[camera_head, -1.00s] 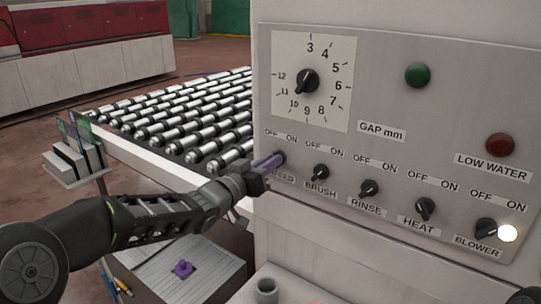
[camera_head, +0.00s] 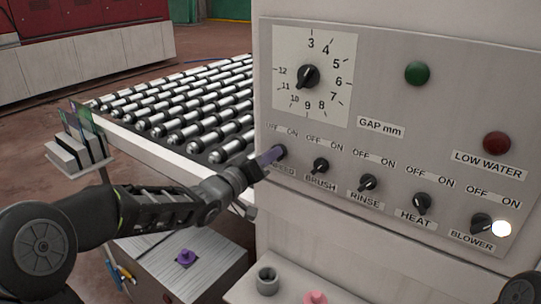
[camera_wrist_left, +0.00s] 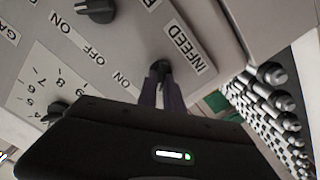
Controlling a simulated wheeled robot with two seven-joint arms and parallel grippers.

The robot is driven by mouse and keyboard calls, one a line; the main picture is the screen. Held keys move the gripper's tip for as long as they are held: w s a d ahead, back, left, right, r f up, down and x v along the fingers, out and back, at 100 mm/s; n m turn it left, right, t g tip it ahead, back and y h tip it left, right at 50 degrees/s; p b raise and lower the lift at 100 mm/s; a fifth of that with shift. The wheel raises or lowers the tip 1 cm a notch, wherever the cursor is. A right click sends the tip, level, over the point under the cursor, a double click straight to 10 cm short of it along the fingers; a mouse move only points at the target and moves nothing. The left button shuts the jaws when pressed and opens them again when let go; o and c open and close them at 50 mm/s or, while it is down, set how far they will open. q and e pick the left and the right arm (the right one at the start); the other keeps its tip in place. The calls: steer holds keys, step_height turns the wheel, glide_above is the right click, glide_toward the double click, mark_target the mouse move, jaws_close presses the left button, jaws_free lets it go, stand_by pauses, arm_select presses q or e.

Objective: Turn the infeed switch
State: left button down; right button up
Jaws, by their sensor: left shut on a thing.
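The infeed switch (camera_head: 280,152) is a black knob at the left end of the panel's bottom row. Its label is partly covered by my gripper in the head view. In the left wrist view the infeed switch (camera_wrist_left: 160,66) sits beside the INFEED label (camera_wrist_left: 183,50). My left gripper (camera_head: 272,156) has its purple-grey fingers at the knob and is shut on it. The fingers also show in the left wrist view (camera_wrist_left: 161,82), one on each side of the knob. My right gripper is not in view.
The panel (camera_head: 385,95) also carries brush (camera_head: 320,166), rinse (camera_head: 368,183), heat (camera_head: 421,203) and blower (camera_head: 481,223) switches, a gap dial (camera_head: 308,76), and green (camera_head: 417,73) and red (camera_head: 496,144) lamps. A roller conveyor (camera_head: 185,105) lies left of the panel. A white lamp glows by the blower.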

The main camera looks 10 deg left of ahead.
arm_select(q)
steer(key=c, duration=1.5)
jaws_free()
steer(key=shift+s, duration=0.1)
steer(key=b+v, duration=0.1)
steer(key=v, duration=0.6)
steer(key=shift+s+a, duration=0.1)
steer(key=shift+s, duration=0.2)
steer(key=shift+f, duration=0.1)
